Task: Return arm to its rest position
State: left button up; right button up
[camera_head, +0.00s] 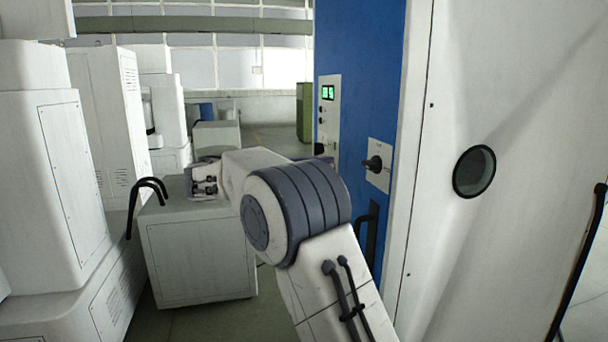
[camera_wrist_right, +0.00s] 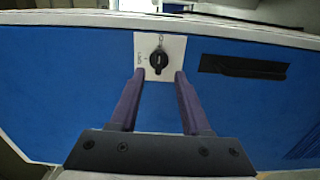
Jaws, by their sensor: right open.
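My right arm (camera_head: 295,205) rises from the bottom of the head view, bent at a large grey joint, with its forearm reaching away to the left. Its fingers cannot be made out there. In the right wrist view my right gripper (camera_wrist_right: 159,74) is open and empty, its two purple fingers pointing at a blue panel (camera_wrist_right: 90,80). A black rotary switch (camera_wrist_right: 159,64) on a white plate lies just beyond the fingertips, in line with the gap between them. The same switch (camera_head: 374,164) shows in the head view right of my arm. My left gripper is not in view.
The tall blue cabinet front (camera_head: 362,75) carries a control panel with green display (camera_head: 328,93) and a black handle (camera_head: 368,232). A white door with a round window (camera_head: 474,171) stands at right. White machine housings (camera_head: 50,180) and a low grey cabinet (camera_head: 200,262) stand left.

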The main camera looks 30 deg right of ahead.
jog(key=s+a+f+n+t+y+p, duration=0.5)
jog(key=s+a+f+n+y, duration=0.4)
jog(key=a, duration=0.3)
jog(key=s+a+f+y+p, duration=0.2)
jog(key=s+a+f+y, duration=0.2)
jog(key=s+a, duration=0.3)
jog(key=s+a+f+n+g+y+p, duration=0.1)
jog(key=s+a+f+y+p, duration=0.2)
jog(key=s+a, duration=0.5)
jog(key=s+f+y, duration=0.1)
jog(key=s+y, duration=0.1)
jog(key=s, duration=0.2)
jog(key=shift+a+f+y, duration=0.15)
jog(key=shift+f+y, duration=0.05)
jog(key=shift+y, duration=0.1)
jog(key=shift+s, duration=0.1)
